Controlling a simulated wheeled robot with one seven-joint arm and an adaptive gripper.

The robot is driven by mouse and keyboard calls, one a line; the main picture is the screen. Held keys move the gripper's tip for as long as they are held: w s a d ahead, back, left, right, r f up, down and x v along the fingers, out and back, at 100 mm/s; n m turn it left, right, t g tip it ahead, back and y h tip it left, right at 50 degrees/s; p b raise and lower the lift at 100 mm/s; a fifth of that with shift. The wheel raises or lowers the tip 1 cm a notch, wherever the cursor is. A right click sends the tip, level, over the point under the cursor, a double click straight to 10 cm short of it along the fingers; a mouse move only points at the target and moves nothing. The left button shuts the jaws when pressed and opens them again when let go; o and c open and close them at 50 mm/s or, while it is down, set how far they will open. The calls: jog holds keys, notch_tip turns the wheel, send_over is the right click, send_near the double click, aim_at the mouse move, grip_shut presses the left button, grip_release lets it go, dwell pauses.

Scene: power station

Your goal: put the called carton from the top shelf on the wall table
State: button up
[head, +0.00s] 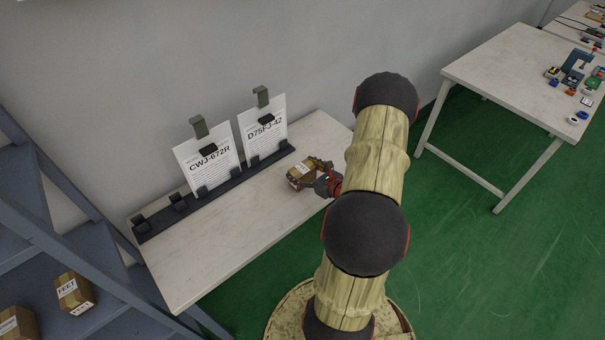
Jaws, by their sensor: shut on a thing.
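My gripper (318,173) is over the right part of the wall table (215,257), shut on a small brown carton (300,176). The carton has a white label that is too small to read. I cannot tell whether the carton touches the tabletop or is held just above it. My arm reaches across the right side of the view and covers part of the table's right end. A blue-grey shelf (75,257) stands at the left, with a brown carton labelled FEET (74,293) and another carton (18,325) cut off by the frame edge.
A dark holder rail (220,188) along the table's back carries two clipped sheets, CWJ-672R (208,165) and D75FJ-42 (264,130). The table's front left surface is clear. A second white table (510,65) with small parts stands at the right, over green floor.

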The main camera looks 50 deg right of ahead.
jog(key=shift+f, duration=0.3)
jog(key=shift+f, duration=0.15)
jog(key=o, duration=1.5)
jog(key=shift+o, duration=0.2)
